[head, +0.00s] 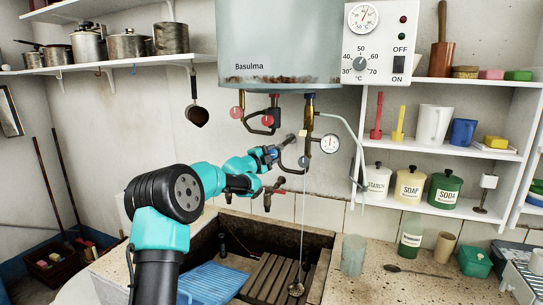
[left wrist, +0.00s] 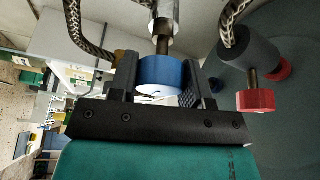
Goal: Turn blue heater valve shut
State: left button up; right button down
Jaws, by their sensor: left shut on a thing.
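The blue heater valve (left wrist: 162,76) is a round blue knob on a metal stem in the left wrist view. It sits between the two black fingers of my left gripper (left wrist: 160,88). The gripper is shut on the knob, one finger on each side. In the head view my left gripper (head: 279,153) reaches in from the left to the pipes below the heater (head: 278,45). The knob is mostly hidden there by the gripper. My right gripper is not in view.
Red valve knobs hang on the heater's pipes, one at the left (head: 237,112); a red knob (left wrist: 256,100) is close beside my gripper in the wrist view. A pressure gauge (head: 330,143) is to the right. The stone trough (head: 310,238) lies below.

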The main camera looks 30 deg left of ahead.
pick_arm(q)
jog(key=shift+m+g, duration=0.3)
jog(key=shift+m, duration=0.4)
jog(key=o, duration=0.9)
jog(key=shift+o, duration=0.2)
jog(key=v, duration=1.7)
jog(key=shift+s, duration=0.2)
